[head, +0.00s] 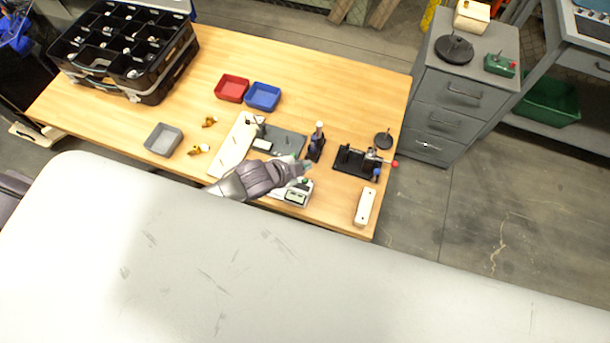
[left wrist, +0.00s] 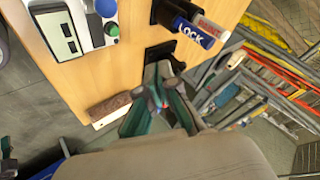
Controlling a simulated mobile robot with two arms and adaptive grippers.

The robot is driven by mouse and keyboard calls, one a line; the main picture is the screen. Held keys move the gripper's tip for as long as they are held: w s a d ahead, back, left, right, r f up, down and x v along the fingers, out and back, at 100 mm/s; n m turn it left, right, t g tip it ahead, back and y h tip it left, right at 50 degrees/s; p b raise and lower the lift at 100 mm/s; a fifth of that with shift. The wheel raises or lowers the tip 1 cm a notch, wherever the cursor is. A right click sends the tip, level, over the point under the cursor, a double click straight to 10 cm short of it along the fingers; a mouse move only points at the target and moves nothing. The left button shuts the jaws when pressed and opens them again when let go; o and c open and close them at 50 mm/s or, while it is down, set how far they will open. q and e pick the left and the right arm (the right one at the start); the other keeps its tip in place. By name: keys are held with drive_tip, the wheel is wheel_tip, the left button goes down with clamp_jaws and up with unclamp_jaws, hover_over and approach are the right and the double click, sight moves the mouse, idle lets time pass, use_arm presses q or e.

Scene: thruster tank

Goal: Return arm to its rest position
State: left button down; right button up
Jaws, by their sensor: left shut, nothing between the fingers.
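My left gripper (head: 305,168) is shut and empty over the front right part of the wooden table (head: 330,88). Its forearm comes from behind my large pale body part in the foreground. The gripper sits above the back edge of a white device with a display (head: 296,198) and partly covers it. In the left wrist view the fingers (left wrist: 160,98) show at the centre, with nothing between them. The device with its display and green button (left wrist: 62,38) is at the upper left there. My right gripper is in neither view.
A bottle labelled LOCK (left wrist: 197,30) stands near the fingers. A black fixture with a red knob (head: 352,160) is to the right. A white bar (head: 365,207) lies near the right edge. Red (head: 232,88) and blue trays (head: 263,97) are behind; a black organiser (head: 150,90) is at left.

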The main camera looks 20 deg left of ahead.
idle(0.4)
use_arm(q)
drive_tip(key=s+a+r+n+g+y, duration=0.2)
drive_tip(key=s+a+r+n, duration=0.3)
drive_tip(key=s, duration=0.4)
drive_tip(key=s+a+r+n+g+y, duration=0.2)
drive_tip(key=s+r+n+g, duration=0.1)
drive_tip(key=s+r+n, duration=0.55)
wheel_tip(320, 180, down, 34)
drive_tip(key=s+m+g+b, duration=0.1)
drive_tip(key=s+m+b, duration=0.15)
drive_tip(key=b, duration=0.35)
drive_tip(key=s+a+f+b, duration=0.1)
drive_tip(key=s+f+b, duration=0.1)
drive_tip(key=s+f, duration=0.6)
drive_tip(key=s+a+f+g+b, duration=0.1)
drive_tip(key=s+a+f+b, duration=0.1)
drive_tip(key=s+f, duration=0.7)
wheel_tip(320, 180, down, 4)
drive_tip(key=shift+r+n+b, duration=0.15)
drive_tip(key=shift+n+b, duration=0.25)
drive_tip(key=shift+b, duration=0.1)
